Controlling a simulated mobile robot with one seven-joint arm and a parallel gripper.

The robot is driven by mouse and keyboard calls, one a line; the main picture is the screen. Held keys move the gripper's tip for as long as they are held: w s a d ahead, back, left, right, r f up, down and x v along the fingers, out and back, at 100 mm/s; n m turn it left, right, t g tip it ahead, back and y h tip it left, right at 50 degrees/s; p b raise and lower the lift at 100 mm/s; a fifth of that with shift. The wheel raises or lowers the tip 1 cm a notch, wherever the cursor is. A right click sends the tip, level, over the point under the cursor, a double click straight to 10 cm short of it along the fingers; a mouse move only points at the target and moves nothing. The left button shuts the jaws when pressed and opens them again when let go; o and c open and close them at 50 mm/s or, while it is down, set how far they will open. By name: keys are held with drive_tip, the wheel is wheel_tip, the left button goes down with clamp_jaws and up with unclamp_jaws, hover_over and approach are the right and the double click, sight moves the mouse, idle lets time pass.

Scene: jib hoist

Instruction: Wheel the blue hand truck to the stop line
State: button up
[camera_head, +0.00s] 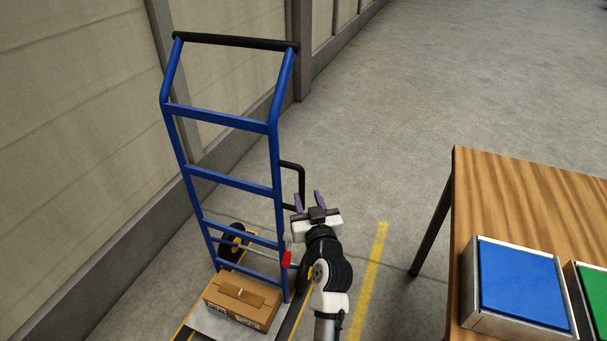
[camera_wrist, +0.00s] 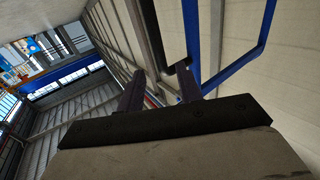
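The blue hand truck (camera_head: 228,183) stands upright at the left in the head view, beside the wall, with a black top bar and a black side handle (camera_head: 302,182). A cardboard box (camera_head: 240,300) sits on its base plate, and a small red part (camera_head: 287,259) shows low on its right side. My gripper (camera_head: 309,198) is beside the side handle with its fingers apart. In the wrist view my gripper (camera_wrist: 160,88) is open, and the black handle (camera_wrist: 181,66) shows by the right finger; contact is unclear. A yellow line (camera_head: 369,275) is on the floor right of my arm.
A wooden table (camera_head: 520,185) stands at the right with a blue-topped tray (camera_head: 520,283) and a green one (camera_head: 597,295). A wall (camera_head: 80,120) runs along the left, with a post (camera_head: 302,45) behind the truck. The floor at the upper right is clear.

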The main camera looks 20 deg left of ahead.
sight(303, 182)
drive_tip(key=p+x, duration=0.2)
drive_tip(key=x, duration=0.6)
drive_tip(key=shift+w, duration=0.1)
clamp_jaws()
